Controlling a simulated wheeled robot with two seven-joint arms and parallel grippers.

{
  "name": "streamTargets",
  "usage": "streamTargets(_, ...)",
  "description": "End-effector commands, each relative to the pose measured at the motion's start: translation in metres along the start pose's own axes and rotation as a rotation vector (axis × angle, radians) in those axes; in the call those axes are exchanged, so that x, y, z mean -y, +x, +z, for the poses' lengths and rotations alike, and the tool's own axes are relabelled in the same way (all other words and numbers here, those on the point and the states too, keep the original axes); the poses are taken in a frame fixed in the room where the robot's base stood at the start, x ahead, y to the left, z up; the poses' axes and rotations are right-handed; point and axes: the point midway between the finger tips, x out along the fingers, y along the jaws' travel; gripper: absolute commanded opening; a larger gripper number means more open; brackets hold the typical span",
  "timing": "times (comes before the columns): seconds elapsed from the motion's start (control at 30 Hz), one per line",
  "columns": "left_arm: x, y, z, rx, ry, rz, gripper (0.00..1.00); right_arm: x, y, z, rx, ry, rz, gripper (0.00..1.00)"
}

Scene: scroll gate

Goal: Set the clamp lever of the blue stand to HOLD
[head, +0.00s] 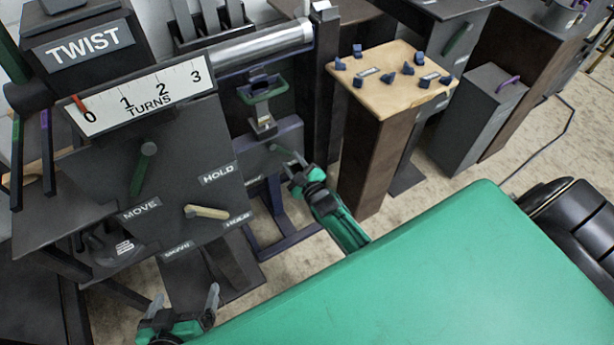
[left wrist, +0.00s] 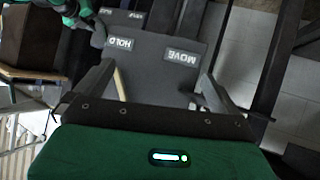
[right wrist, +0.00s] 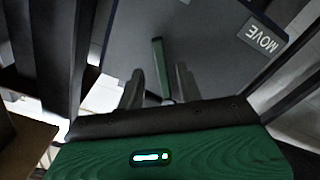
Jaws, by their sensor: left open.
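The blue stand (head: 262,158) stands behind the dark panel stand, with a navy frame and a grey-blue front plate. Its green clamp lever (right wrist: 158,65) shows in the right wrist view, pointing up in the picture. The MOVE label (right wrist: 262,36) is to the right of the lever. I see no HOLD label in that view. My right gripper (head: 296,166) is at the front plate, its fingers apart on either side of the lever's lower end; contact is unclear. My left gripper (head: 184,300) is open and empty, low in front of the dark panel stand.
The dark panel stand (head: 100,185) has a green lever (head: 141,170), a cream lever (head: 206,212) and a TURNS scale (head: 140,95). A wooden-topped pedestal (head: 390,85) with small blue pieces stands right of my right gripper. Floor shows further right.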

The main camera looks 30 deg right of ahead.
Motion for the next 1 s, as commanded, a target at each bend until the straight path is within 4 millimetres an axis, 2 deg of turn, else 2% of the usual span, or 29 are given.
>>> streamTargets(0.03, 0.003, -0.003, -0.002, 0.023, 0.001, -0.008, 1.00, 0.000, -0.012, -0.001, 0.003, 0.000, -0.002, 0.36)
streamTargets(0.3, 0.017, -0.014, 0.005, 0.153, 0.006, -0.048, 1.00, 0.000, -0.067, -0.001, 0.002, 0.000, -0.002, 0.36)
streamTargets(0.5, 0.024, -0.020, 0.009, 0.212, 0.006, -0.067, 1.00, -0.001, -0.095, -0.001, 0.000, 0.000, 0.000, 0.36)
streamTargets(0.7, 0.027, -0.022, 0.011, 0.235, 0.005, -0.073, 1.00, -0.001, -0.105, 0.000, 0.000, 0.000, 0.001, 0.36)
streamTargets(1.0, 0.027, -0.022, 0.011, 0.236, 0.005, -0.074, 1.00, 0.000, -0.106, 0.000, 0.000, 0.000, 0.001, 0.36)
